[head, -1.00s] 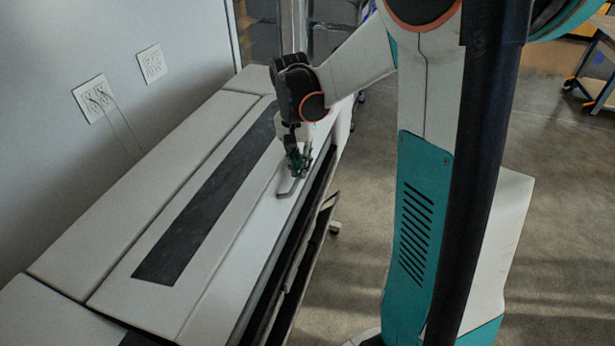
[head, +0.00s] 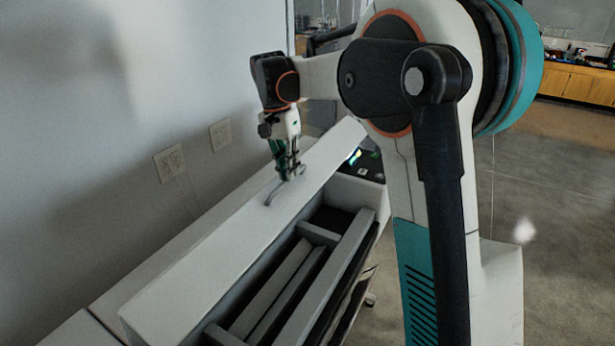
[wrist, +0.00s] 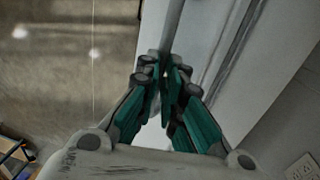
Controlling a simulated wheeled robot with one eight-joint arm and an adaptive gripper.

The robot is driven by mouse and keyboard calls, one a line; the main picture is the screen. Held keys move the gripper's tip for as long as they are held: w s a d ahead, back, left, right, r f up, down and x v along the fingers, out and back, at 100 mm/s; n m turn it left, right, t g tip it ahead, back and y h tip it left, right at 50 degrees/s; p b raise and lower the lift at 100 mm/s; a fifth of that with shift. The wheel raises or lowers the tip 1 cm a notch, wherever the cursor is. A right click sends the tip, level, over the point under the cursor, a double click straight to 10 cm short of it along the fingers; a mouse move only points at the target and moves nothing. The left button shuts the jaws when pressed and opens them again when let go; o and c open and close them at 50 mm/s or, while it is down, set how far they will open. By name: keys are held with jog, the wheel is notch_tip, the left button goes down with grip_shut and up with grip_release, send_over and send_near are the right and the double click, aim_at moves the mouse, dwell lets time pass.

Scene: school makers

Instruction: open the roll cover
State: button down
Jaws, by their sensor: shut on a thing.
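The roll cover (head: 215,262) is a long light-grey panel on top of a large machine. In the head view it stands raised and tilted back toward the wall, with the machine's inside uncovered in front of it. A thin grey handle (head: 273,192) sits on the cover. My gripper (head: 290,176) is at this handle, its fingers closed around it. In the wrist view the gripper (wrist: 165,75) has its teal fingers together on the handle bar, with the pale cover behind. The exact contact is partly hidden by the fingers.
The open bay shows grey rollers or bars (head: 325,285) inside. A small dark control panel (head: 366,163) is at the machine's far end. The wall with outlets (head: 169,162) is close behind the cover. Open floor (head: 560,190) lies to the right.

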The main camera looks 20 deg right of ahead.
jog(key=shift+w+a, duration=1.05)
jog(key=c, duration=1.7)
grip_release()
jog(key=shift+w+a+f, duration=0.15)
jog(key=shift+w, duration=0.05)
jog(key=shift+o, duration=0.7)
jog(key=shift+w+a+f, duration=0.2)
jog(key=shift+w+a, duration=0.1)
jog(key=shift+w, duration=0.05)
jog(key=shift+o, duration=1.1)
jog(key=shift+w+a, duration=0.1)
jog(key=shift+a, duration=0.05)
jog(key=shift+s+d+r, duration=0.15)
jog(key=shift+s+d, duration=0.05)
jog(key=shift+c, duration=1.1)
jog(key=shift+c, duration=0.5)
jog(key=shift+r, duration=0.15)
